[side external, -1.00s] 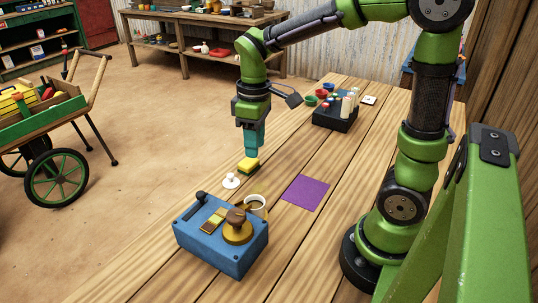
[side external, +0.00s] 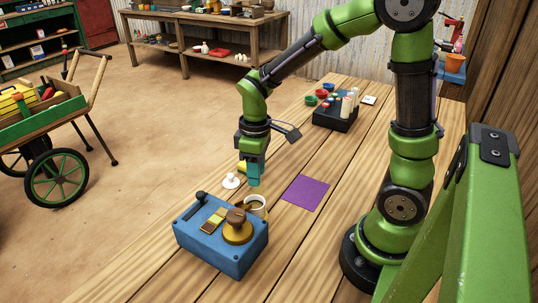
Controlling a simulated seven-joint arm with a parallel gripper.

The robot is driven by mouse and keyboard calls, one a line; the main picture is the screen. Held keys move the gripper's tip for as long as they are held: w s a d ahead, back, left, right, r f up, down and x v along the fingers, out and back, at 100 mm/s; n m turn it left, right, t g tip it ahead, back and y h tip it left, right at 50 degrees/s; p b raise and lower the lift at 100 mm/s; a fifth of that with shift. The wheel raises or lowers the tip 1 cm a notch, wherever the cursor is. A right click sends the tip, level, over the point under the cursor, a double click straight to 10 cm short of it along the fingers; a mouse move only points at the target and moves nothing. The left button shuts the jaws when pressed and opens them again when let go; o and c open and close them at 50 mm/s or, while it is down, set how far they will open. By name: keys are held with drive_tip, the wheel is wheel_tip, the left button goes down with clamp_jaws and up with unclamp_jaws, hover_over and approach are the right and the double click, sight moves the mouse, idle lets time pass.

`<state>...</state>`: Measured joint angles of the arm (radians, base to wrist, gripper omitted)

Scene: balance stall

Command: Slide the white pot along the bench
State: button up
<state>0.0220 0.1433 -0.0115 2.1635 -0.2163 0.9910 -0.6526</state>
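The white pot (side external: 257,211) is a small open-topped round vessel with a brown interior. It stands on the wooden bench (side external: 325,235), right behind the blue box. My gripper (side external: 253,184) has teal fingers pointing straight down. The fingertips are at or just above the far rim of the pot; I cannot tell whether they touch it. The fingers overlap in this view, so their opening is hidden.
A blue box (side external: 208,248) with a brass and wooden knob stands in front of the pot. A small white knobbed piece (side external: 230,181) lies to the left, and a yellow block (side external: 242,167) is partly hidden behind my gripper. A purple mat (side external: 306,193) lies right; a dark rack (side external: 335,118) stands farther back.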

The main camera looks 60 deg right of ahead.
sight(257, 202)
drive_tip(key=f, duration=0.8)
drive_tip(key=shift+a+f, duration=0.2)
drive_tip(key=shift+f, duration=0.2)
clamp_jaws()
